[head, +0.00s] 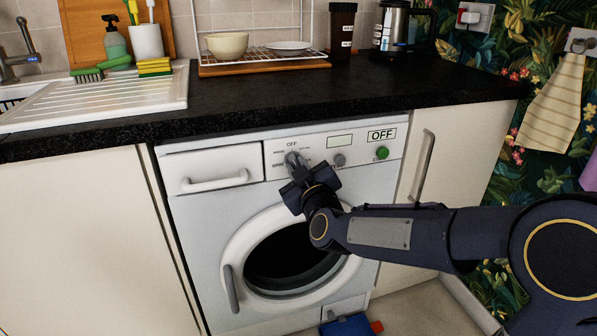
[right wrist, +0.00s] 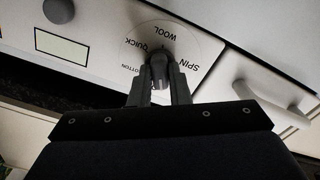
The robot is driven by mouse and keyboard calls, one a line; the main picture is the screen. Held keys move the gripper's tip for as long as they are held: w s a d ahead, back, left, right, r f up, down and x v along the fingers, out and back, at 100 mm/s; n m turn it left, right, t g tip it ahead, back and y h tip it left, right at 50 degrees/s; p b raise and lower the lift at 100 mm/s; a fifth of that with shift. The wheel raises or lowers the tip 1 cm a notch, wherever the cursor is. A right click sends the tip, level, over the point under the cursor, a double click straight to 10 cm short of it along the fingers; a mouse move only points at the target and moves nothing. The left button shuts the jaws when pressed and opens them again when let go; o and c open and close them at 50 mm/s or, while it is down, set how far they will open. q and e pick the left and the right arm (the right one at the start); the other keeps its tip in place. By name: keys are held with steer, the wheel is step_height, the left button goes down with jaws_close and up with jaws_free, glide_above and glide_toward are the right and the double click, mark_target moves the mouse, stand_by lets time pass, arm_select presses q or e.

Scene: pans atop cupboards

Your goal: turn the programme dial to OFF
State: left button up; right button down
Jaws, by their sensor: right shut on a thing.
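The programme dial (head: 291,157) is a grey knob on the white washing machine's (head: 195,235) front panel, with OFF printed above it. My right gripper (head: 297,163) is at the dial. In the right wrist view its two fingers are shut on the sides of the dial's knob (right wrist: 160,66). Around the knob, WOOL, SPIN, QUICK and COTTON show there; the OFF mark is hidden or out of that view. I cannot tell which mark the knob points to. An OFF sign (head: 382,135) is on the panel's right. My left gripper is not in view.
A drawer with a handle (head: 215,183) lies left of the dial. A smaller knob (head: 339,159) and a green button (head: 382,153) lie right. The round door (head: 235,262) is below, and the black worktop (head: 290,101) overhangs above. A blue object (head: 347,326) is on the floor.

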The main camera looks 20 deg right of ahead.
steer(key=m+b, duration=0.1)
steer(key=m, duration=0.4)
steer(key=shift+f+b, duration=0.1)
steer(key=shift+b, duration=0.2)
steer(key=shift+m, duration=0.3)
steer(key=c, duration=1.4)
jaws_free()
steer(key=shift+o, duration=0.2)
steer(key=s+p, duration=0.2)
steer(key=s, duration=0.6)
steer(key=shift+d, duration=0.15)
